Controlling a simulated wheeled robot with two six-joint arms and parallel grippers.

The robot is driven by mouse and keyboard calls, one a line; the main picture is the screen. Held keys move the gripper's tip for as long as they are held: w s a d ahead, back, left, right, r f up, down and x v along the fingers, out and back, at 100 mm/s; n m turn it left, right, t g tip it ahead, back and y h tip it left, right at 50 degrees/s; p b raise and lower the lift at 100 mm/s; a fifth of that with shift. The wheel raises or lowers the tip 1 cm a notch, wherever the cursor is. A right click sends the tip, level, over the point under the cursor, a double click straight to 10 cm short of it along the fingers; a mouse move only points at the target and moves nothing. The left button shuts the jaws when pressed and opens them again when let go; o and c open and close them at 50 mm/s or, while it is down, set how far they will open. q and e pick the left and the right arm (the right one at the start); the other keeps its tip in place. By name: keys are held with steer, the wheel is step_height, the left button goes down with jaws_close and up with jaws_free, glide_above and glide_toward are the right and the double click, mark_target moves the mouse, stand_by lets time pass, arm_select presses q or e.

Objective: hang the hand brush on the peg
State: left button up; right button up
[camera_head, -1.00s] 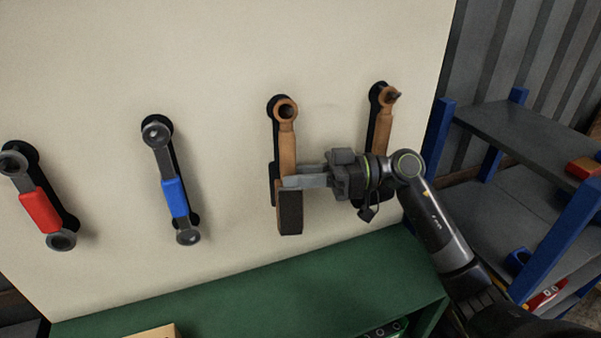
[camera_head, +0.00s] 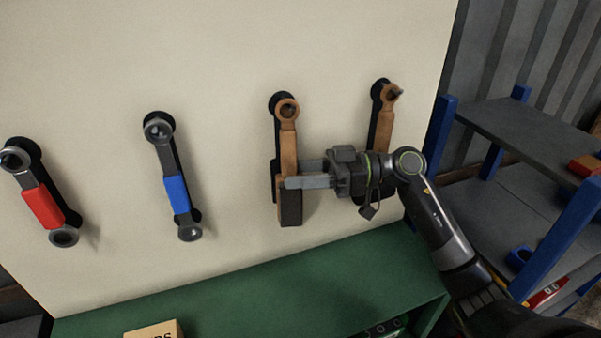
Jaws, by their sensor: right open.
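The hand brush (camera_head: 289,150) has a wooden handle with a ring at its top and a dark bristle block (camera_head: 291,209) below. It stands upright against the pale board, over a dark outline; whether the peg passes through its ring (camera_head: 287,109) is hard to tell. My right gripper (camera_head: 295,179) is open, with its fingers reaching in from the right at the lower handle. One finger passes in front of the brush, and the other is partly hidden behind it. My left gripper is not in view.
Another wooden tool (camera_head: 386,118) hangs on a peg to the right, close to my right wrist. A blue-banded wrench (camera_head: 176,193) and a red-banded wrench (camera_head: 43,208) hang left. A green bench (camera_head: 270,285) is below, with a box (camera_head: 153,330). Blue-framed shelves (camera_head: 520,140) stand right.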

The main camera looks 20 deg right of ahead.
steer(key=b+v, duration=0.6)
steer(key=v, duration=1.1)
steer(key=shift+d+b, duration=0.25)
steer(key=shift+b, duration=0.05)
